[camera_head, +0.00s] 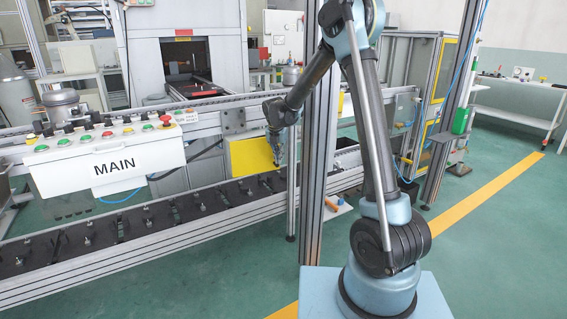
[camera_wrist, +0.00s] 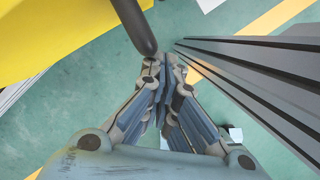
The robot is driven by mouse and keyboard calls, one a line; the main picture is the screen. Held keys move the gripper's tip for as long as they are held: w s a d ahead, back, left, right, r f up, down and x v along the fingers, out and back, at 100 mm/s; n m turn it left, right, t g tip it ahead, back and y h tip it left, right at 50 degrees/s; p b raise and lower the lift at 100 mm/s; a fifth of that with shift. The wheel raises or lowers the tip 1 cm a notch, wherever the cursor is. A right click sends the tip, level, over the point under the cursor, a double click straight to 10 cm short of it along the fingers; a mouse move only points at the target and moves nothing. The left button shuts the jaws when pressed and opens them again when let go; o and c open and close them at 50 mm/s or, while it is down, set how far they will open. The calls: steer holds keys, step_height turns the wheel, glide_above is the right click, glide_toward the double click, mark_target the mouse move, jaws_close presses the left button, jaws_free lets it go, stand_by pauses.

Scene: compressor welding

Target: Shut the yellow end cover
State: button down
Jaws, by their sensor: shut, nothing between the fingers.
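The yellow end cover (camera_head: 245,156) shows in the head view as a flat yellow panel below the conveyor rail, left of the grey upright post. Its yellow surface fills the upper left of the wrist view (camera_wrist: 45,40). My gripper (camera_head: 276,158) points down in front of the cover's right part and hides some of it. In the wrist view my gripper (camera_wrist: 166,75) is shut and empty, to the right of the yellow surface. A dark rounded bar (camera_wrist: 134,22) lies close to the fingertips; I cannot tell whether they touch. The cover's opening angle is unclear.
A grey aluminium post (camera_head: 318,150) stands just right of my gripper, and grey profiles (camera_wrist: 260,75) run close by in the wrist view. A white MAIN control panel (camera_head: 110,165) is at left. A lower conveyor (camera_head: 140,225) runs below. The green floor at right is mostly free.

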steer(key=w, duration=0.3)
steer(key=shift+a, duration=0.15)
